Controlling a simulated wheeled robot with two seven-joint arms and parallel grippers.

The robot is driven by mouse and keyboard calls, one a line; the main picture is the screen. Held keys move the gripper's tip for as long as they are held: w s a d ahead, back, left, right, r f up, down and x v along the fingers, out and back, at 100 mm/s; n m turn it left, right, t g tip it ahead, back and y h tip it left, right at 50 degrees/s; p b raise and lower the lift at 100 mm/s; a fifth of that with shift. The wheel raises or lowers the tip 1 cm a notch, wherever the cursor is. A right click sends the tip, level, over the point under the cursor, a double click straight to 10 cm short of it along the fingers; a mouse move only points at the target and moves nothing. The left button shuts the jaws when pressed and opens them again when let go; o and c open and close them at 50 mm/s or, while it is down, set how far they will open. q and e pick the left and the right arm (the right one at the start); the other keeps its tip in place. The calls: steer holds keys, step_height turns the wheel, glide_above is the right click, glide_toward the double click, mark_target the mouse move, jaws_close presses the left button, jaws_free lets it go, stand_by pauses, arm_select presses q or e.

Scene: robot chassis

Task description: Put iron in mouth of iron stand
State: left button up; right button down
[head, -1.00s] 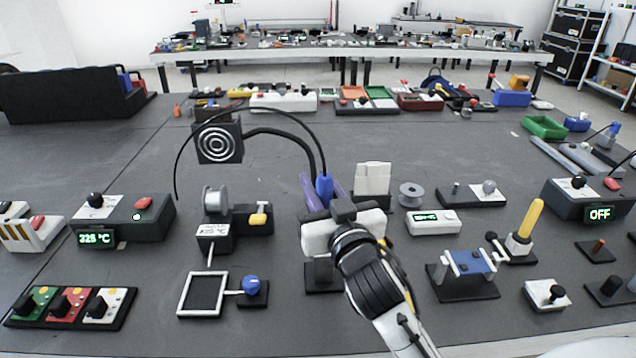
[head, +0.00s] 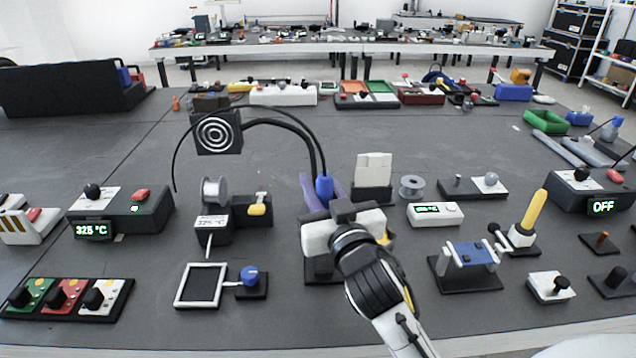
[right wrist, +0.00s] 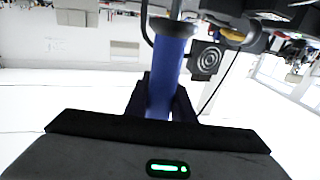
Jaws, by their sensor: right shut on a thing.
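The iron has a blue handle (head: 324,189) with a black cable rising from its top. My right gripper (head: 343,213) is shut on it; the blue handle (right wrist: 170,70) stands between the dark fingers (right wrist: 160,103) in the right wrist view. A purple part (head: 309,191), seemingly the mouth of the iron stand, shows close behind and beside the handle. A dark base (head: 318,268), seemingly the stand's, shows below the gripper. The gripper hides the iron's tip, so I cannot tell whether it is inside the mouth. My left gripper is not in view.
A solder spool (head: 214,194) and a white-framed pad (head: 201,286) are left of the gripper. A round-faced fan-like box (head: 216,133) stands behind on a black arm. A white display box (head: 435,213) and a blue-topped fixture (head: 470,256) are right.

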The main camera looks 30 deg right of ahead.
steer(key=shift+f+b, duration=0.55)
steer(key=shift+f, duration=0.45)
steer(key=c, duration=1.4)
jaws_free()
steer(key=shift+c, duration=0.2)
steer(key=b+v, duration=0.1)
steer(key=v, duration=0.6)
steer(key=shift+s, duration=0.25)
steer(key=shift+a, duration=0.15)
